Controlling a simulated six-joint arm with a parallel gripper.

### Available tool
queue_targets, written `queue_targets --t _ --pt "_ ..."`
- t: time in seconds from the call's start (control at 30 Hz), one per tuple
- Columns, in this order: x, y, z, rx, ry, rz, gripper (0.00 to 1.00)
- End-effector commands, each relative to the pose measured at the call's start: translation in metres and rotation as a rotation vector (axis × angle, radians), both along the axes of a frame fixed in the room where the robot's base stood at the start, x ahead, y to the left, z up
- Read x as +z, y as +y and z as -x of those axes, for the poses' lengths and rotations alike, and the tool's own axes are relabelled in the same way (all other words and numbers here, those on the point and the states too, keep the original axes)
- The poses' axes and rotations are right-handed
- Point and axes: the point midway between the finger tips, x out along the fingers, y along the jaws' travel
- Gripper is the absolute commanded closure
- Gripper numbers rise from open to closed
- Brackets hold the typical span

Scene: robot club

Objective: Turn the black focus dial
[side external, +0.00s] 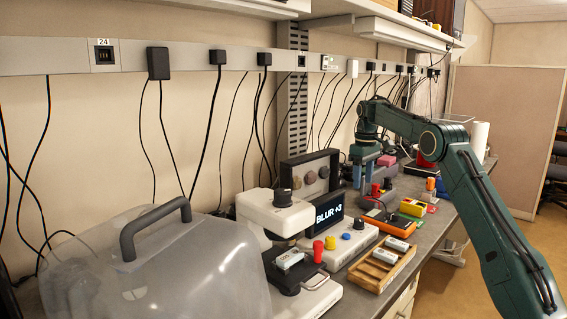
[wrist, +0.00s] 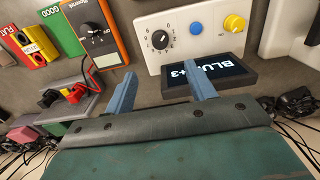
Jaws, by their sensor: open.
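The black focus dial (wrist: 160,40) sits on a white control box (wrist: 178,58) in the wrist view, ringed by printed numbers. A blue button (wrist: 196,28) and a yellow knob (wrist: 235,22) are beside it to the right. The screen (wrist: 225,70) next to the box reads blur +3, partly hidden by a finger; it also shows in the side view (side external: 329,211). My gripper (wrist: 161,90) is open and empty, its blue fingers apart. The dial appears beyond the fingertips, not between them. In the side view my gripper (side external: 362,186) hangs pointing down above the bench, beyond the screen.
An orange meter (wrist: 108,45) with its own black dial lies left of the box in the wrist view. In the side view, a microscope (side external: 262,212) and a clear cover (side external: 150,265) stand nearer, and a wooden tray (side external: 360,277) lies near the front edge.

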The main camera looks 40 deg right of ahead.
Motion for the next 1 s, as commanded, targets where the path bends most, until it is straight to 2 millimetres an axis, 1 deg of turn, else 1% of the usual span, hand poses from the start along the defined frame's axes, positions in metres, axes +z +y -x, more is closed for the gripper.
queue_targets --t 0.27,0.47,0.63,1.0 --pt "-0.003 0.0 0.0 0.0 0.001 -0.001 0.45" --pt "-0.013 0.0 0.0 0.0 0.002 -0.001 0.45" --pt "-0.03 0.0 0.001 0.0 0.002 -0.001 0.45" --pt "-0.086 0.001 0.001 0.0 0.003 -0.001 0.45"
